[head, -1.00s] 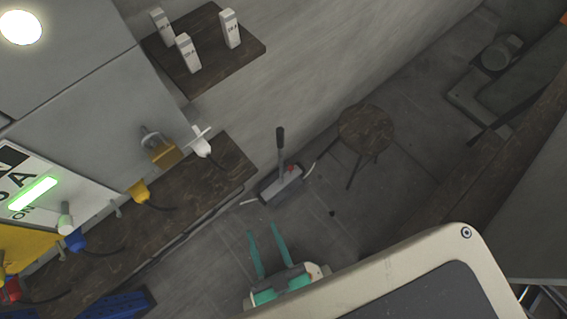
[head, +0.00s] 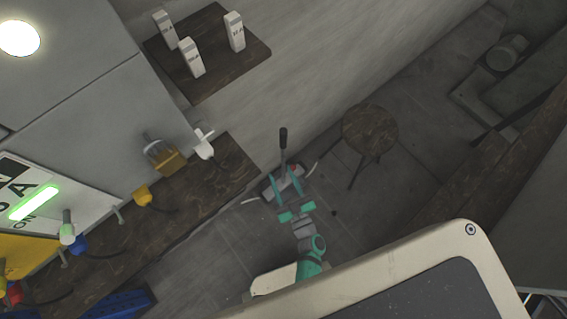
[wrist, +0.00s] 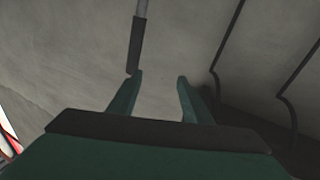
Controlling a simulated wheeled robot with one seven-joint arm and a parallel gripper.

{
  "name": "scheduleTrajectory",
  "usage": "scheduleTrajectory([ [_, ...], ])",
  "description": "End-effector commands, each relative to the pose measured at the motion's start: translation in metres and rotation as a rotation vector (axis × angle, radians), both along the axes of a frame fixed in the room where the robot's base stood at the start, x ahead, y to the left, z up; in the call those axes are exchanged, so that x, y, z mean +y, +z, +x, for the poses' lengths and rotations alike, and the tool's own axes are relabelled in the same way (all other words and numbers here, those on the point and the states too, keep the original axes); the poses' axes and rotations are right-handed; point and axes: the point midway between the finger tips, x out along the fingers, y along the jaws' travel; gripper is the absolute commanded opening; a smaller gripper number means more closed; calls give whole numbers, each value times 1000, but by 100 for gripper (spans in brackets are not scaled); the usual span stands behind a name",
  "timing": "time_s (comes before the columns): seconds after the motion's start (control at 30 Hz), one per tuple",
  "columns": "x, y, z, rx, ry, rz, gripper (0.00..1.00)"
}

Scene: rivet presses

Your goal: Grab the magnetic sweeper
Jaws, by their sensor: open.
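The tool that looks like the magnetic sweeper stands on the floor by the wall. In the head view it has a black upright handle (head: 283,138) and a low grey base (head: 284,180) with a red spot. My teal gripper (head: 290,174) is open in front of it, its fingers overlapping the base in the picture. In the wrist view my fingers (wrist: 160,75) are apart with nothing between them. A dark rod (wrist: 136,45), apparently the handle, shows just above the left fingertip. Whether they touch, I cannot tell. My gripper partly hides the base.
A round wooden stool (head: 370,130) stands right of the tool. A dark wooden bench (head: 225,170) with coloured plugs lies to the left, and a shelf (head: 245,50) with white boxes hangs above. A blue crate (head: 125,303) is at lower left.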

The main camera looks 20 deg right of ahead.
Motion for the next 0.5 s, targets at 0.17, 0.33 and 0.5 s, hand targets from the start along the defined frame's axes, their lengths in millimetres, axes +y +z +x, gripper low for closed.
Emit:
scheduleTrajectory([
  [0.17, -35, -34, 43, 21, 50, 35, 45],
  [0.33, -54, -53, 65, 49, 91, 76, 45],
  [0.5, -62, -60, 76, 62, 110, 97, 45],
])
